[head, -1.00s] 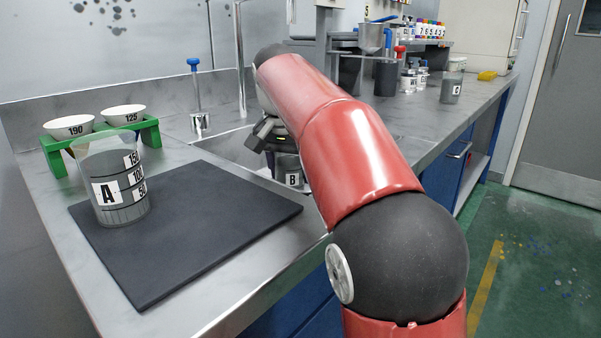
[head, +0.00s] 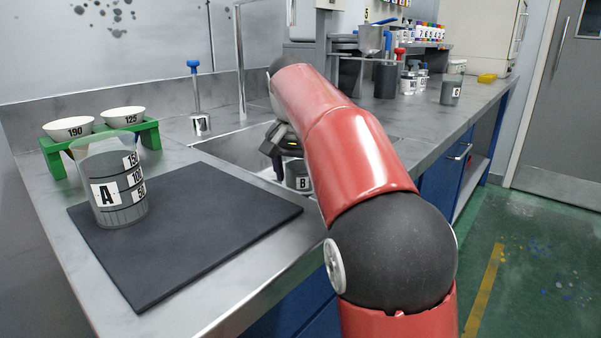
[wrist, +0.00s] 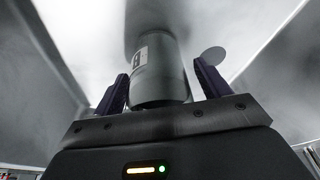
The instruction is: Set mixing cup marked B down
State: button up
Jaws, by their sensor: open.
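The mixing cup marked B (head: 301,170) is grey and appears upright in the sink basin, partly hidden by my arm. In the wrist view the cup (wrist: 158,75) stands between the two dark fingers, with gaps showing beside it. My gripper (wrist: 160,85) is open around the cup. In the head view my gripper (head: 278,165) is at the cup's left side and partly hidden. I cannot clearly see the cup's base on the basin floor.
The sink (head: 235,150) has raised walls and a tall tap (head: 240,70). A dark mat (head: 190,240) with cup A (head: 118,190) lies at the front left. A green rack (head: 150,135) holds two white bowls. Several containers stand at the back right.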

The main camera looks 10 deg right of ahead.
jog(key=shift+r, duration=0.1)
jog(key=p+v, duration=0.4)
jog(key=v, duration=0.8)
jog(key=shift+w+r, duration=0.1)
